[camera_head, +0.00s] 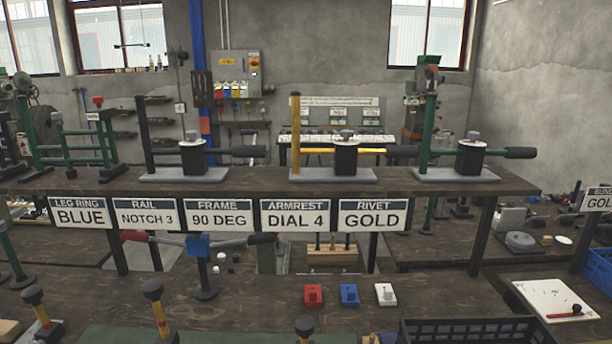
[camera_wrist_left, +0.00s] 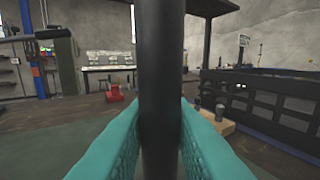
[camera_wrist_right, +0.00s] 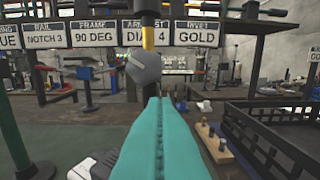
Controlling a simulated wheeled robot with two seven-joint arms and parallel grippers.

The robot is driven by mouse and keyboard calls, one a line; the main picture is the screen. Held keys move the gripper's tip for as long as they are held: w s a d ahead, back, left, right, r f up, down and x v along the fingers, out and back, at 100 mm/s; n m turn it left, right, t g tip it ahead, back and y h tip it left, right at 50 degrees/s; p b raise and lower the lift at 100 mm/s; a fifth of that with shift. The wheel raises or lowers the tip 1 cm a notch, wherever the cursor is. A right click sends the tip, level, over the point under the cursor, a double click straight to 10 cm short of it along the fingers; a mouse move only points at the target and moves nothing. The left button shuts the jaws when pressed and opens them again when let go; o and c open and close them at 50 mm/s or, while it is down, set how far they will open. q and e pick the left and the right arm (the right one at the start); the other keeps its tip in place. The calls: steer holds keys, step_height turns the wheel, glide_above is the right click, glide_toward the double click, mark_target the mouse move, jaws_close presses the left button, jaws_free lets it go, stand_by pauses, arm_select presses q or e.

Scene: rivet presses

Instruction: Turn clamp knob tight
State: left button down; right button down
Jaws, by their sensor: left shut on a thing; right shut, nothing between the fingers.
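In the left wrist view my left gripper (camera_wrist_left: 160,112) has its teal fingers on both sides of a thick black upright post (camera_wrist_left: 161,50), shut on it. The post's ends are out of that view. In the right wrist view my right gripper (camera_wrist_right: 158,105) is shut with nothing between its fingers. A dark grey faceted clamp knob (camera_wrist_right: 143,67) is just beyond its fingertips, slightly left. A post with a yellow band (camera_wrist_right: 148,38) rises behind the knob. I cannot tell whether fingertips and knob touch. Neither gripper shows in the head view.
A shelf carries sample fixtures above label cards, including RIVET GOLD (camera_head: 373,215) and ARMREST DIAL 4 (camera_head: 295,215). Red (camera_head: 313,295), blue (camera_head: 349,294) and white (camera_head: 385,294) blocks sit on the bench. A black crate (camera_wrist_right: 268,140) stands right of my right gripper, beside a wooden peg block (camera_wrist_right: 214,142).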

steer(key=shift+w, duration=1.65)
steer(key=shift+a+r, duration=0.1)
steer(key=shift+r, duration=0.3)
steer(key=shift+a, duration=0.25)
steer(key=shift+a+r, duration=0.1)
steer(key=shift+a, duration=0.85)
